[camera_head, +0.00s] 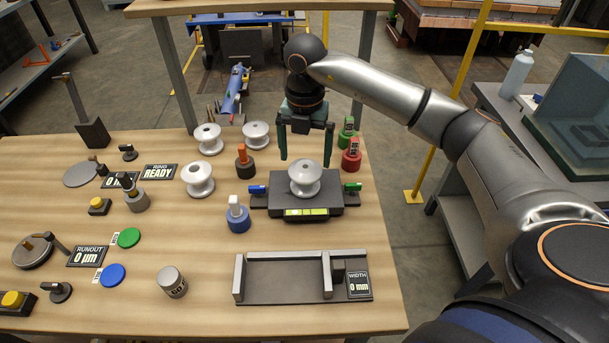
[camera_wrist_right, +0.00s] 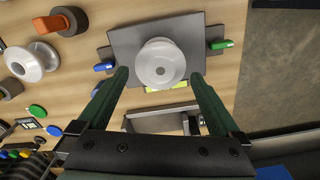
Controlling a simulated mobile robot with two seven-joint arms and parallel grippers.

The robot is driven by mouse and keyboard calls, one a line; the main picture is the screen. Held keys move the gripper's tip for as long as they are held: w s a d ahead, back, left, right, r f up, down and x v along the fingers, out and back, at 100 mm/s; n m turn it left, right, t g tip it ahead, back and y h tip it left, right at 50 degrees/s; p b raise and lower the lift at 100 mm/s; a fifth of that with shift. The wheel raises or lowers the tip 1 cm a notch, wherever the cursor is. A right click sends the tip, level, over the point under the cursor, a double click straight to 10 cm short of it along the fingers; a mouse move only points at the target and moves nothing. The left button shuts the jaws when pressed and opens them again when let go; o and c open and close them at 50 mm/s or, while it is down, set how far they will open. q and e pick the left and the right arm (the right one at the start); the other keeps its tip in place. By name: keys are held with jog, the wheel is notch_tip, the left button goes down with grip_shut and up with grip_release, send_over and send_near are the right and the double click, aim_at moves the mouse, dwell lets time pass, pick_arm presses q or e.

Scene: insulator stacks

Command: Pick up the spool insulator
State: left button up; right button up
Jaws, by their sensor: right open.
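A white spool insulator (camera_head: 305,177) stands upright on a dark scale-like platform (camera_head: 328,201) with a lit green display. It also shows in the right wrist view (camera_wrist_right: 159,62), between and beyond the fingertips. My right gripper (camera_head: 306,163) is open, with its green fingers pointing down above and just behind this spool. In the right wrist view the fingers (camera_wrist_right: 160,75) are apart with nothing held. Three more white spools stand to the left: one at the back left (camera_head: 208,139), one at the back (camera_head: 256,134), and one nearer (camera_head: 199,180). My left gripper is not in view.
A blue-based post (camera_head: 238,214) and an orange-topped one (camera_head: 244,162) stand left of the platform. Red (camera_head: 351,155) and green-topped posts stand behind right. A width gauge (camera_head: 290,282) lies in front. Bare wood lies around the front left middle.

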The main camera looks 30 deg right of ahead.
aim_at(305, 166)
notch_tip(305, 166, down, 7)
jog(key=shift+r, duration=0.15)
dwell(0.4)
jog(key=shift+r, duration=0.1)
jog(key=c, duration=1.5)
